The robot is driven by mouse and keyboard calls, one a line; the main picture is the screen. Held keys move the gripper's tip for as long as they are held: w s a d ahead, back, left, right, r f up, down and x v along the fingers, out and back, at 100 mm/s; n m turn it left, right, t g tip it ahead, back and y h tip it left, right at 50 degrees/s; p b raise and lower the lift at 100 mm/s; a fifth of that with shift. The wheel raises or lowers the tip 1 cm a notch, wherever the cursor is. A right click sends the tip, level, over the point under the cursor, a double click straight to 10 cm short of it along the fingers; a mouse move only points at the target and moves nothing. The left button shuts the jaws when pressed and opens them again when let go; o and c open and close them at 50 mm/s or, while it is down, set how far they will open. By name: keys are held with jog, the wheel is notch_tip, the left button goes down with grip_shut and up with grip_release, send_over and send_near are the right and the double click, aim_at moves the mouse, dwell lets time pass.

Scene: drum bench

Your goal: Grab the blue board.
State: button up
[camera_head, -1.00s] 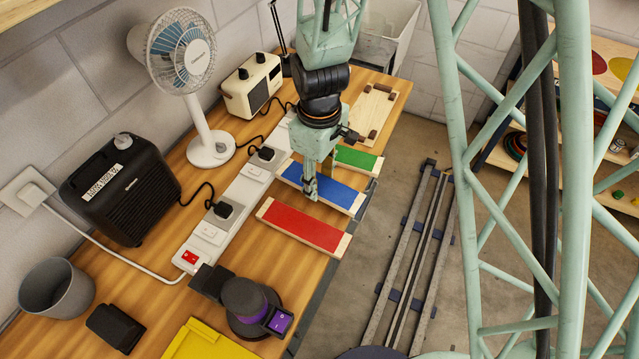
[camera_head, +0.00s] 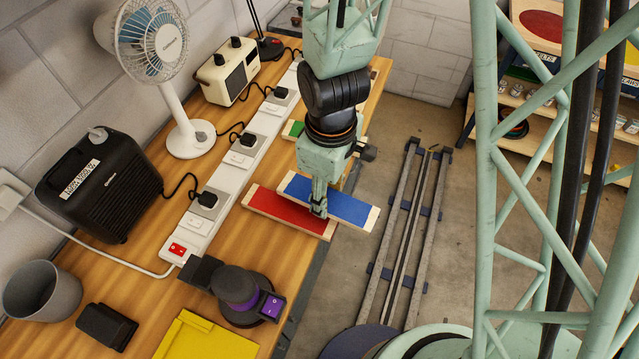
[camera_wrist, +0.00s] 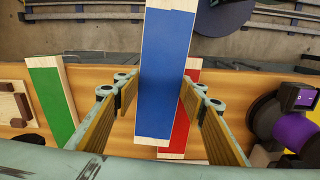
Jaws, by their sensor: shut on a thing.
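The blue board (camera_head: 344,203), with pale wood ends, is gripped by my gripper (camera_head: 319,210) near its middle. In the wrist view the blue board (camera_wrist: 166,70) runs lengthwise between my two finger pads. The board appears raised above the bench and partly covers the red board (camera_head: 287,214) in the head view. Its right end reaches past the bench edge. The red board (camera_wrist: 181,134) also shows beneath it in the wrist view. The green board (camera_head: 296,129) is mostly hidden behind my arm, but shows clearly in the wrist view (camera_wrist: 52,100).
A long white power strip (camera_head: 225,178) with black plugs runs along the bench left of the boards. A fan (camera_head: 187,120), a radio (camera_head: 229,70) and a black heater-like box (camera_head: 108,185) stand behind. A purple-black device (camera_head: 240,290) and yellow tray (camera_head: 206,337) are in front.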

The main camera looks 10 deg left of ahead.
aim_at(334, 210)
jog(key=shift+s+d, duration=0.35)
jog(key=shift+s, duration=0.15)
jog(key=shift+b, duration=0.5)
jog(key=shift+s+d+b, duration=0.15)
jog(key=shift+s+b, duration=0.05)
jog(key=shift+b, duration=0.55)
jog(key=shift+s+d+b, duration=0.25)
jog(key=shift+s+b, duration=0.1)
jog(key=shift+b, duration=0.55)
jog(key=shift+s+d+r+b, duration=0.15)
jog(key=shift+s+b, duration=0.1)
jog(key=shift+b, duration=0.4)
jog(key=shift+s+r, duration=0.1)
jog(key=shift+s, duration=0.1)
jog(key=shift+r, duration=0.1)
